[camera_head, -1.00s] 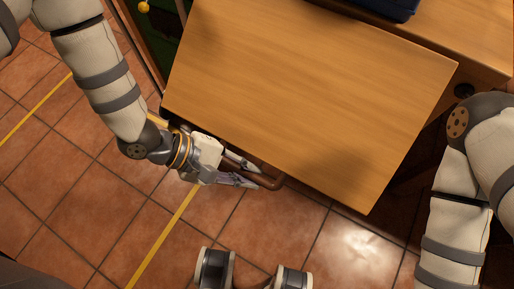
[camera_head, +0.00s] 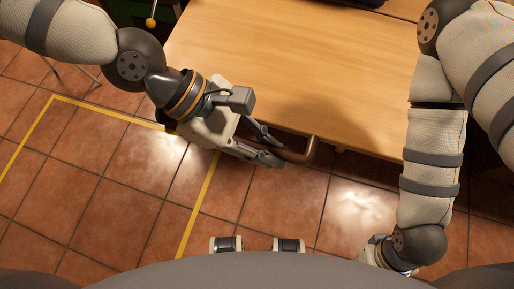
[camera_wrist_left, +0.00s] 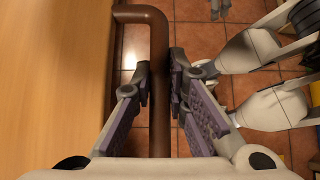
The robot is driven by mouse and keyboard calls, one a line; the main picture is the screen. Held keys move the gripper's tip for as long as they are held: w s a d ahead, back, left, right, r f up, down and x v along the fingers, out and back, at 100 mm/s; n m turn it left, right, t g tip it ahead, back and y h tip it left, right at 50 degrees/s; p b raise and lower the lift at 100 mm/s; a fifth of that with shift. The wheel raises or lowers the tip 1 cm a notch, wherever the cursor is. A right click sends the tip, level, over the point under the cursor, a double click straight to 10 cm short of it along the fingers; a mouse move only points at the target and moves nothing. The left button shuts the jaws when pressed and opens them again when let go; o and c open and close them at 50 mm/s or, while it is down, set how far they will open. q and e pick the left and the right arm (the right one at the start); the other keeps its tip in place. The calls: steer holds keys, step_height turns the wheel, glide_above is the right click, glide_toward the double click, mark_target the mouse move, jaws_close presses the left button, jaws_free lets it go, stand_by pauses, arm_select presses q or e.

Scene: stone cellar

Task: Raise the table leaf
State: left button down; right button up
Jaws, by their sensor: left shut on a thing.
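The table leaf (camera_head: 300,75) is a plain light-brown wooden board across the middle of the head view. It fills the left side of the left wrist view (camera_wrist_left: 50,75). A bent brown bar handle (camera_head: 301,156) sticks out at its near edge. My left gripper (camera_head: 274,147) is shut on this handle. In the left wrist view the bar (camera_wrist_left: 159,50) runs between the two purple-padded fingers (camera_wrist_left: 161,85). My right arm hangs at the right of the head view. The fingers of my right gripper are hidden behind my body at the bottom.
More of the table (camera_head: 400,8) lies beyond a seam at the top right. A dark object (camera_head: 362,2) is cut off at the top edge. The tiled floor (camera_head: 110,200) with yellow lines is clear at the left and in front of the leaf.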

arm_select(q)
steer(key=shift+r, duration=0.2)
steer(key=c, duration=1.8)
jaws_free()
steer(key=shift+c, duration=0.2)
steer(key=v, duration=1.2)
steer(key=shift+w, duration=0.1)
